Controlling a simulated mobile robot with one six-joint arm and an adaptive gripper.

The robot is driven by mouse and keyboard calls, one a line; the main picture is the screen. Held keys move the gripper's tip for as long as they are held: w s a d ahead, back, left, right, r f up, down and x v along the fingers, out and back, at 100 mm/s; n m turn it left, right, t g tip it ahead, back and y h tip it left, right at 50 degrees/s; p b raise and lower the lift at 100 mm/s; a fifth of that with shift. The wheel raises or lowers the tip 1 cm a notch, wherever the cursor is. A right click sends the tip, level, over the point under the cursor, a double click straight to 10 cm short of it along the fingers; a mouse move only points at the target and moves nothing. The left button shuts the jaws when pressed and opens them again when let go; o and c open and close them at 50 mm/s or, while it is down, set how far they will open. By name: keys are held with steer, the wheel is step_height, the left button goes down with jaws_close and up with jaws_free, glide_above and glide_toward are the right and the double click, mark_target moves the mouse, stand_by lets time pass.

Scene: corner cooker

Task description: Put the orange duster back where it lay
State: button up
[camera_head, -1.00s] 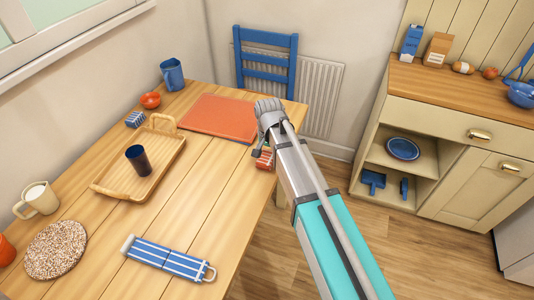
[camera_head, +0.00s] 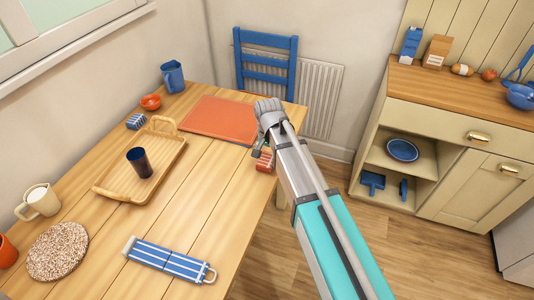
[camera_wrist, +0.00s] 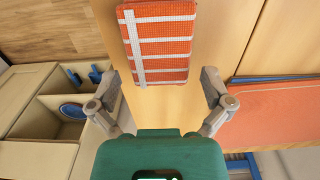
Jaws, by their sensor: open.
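The orange duster (camera_head: 264,161), with white stripes, lies at the table's right edge, partly hidden by my arm in the head view. In the wrist view the orange duster (camera_wrist: 160,45) lies on the wooden top, cut off by the picture's upper edge. My gripper (camera_wrist: 160,88) is open, its two fingers spread wider than the duster. The duster's near end lies between and just beyond the fingertips, with a gap on each side. In the head view my gripper (camera_head: 258,149) is small and mostly hidden at the duster.
An orange mat (camera_head: 217,120) lies just left of my gripper. A wooden tray (camera_head: 110,190) holds a dark cup (camera_head: 139,162). A blue striped item (camera_head: 168,260) lies at the table's front. A blue chair (camera_head: 266,58) stands behind. Bare tabletop lies between tray and right edge.

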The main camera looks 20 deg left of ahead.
mark_target(269, 155)
step_height(269, 155, up, 11)
steer(key=p, duration=1)
steer(key=shift+p, duration=0.35)
steer(key=shift+r, duration=0.1)
stand_by(0.5)
steer(key=s+d, duration=0.2)
steer(key=d, duration=1)
steer(key=s+d, duration=0.3)
steer(key=d, duration=0.9)
steer(key=s+d, duration=0.2)
steer(key=d, duration=0.9)
steer(key=shift+s+d+n, duration=0.35)
steer(key=shift+d+n, duration=0.05)
steer(key=c, duration=0.6)
steer(key=shift+a, duration=0.15)
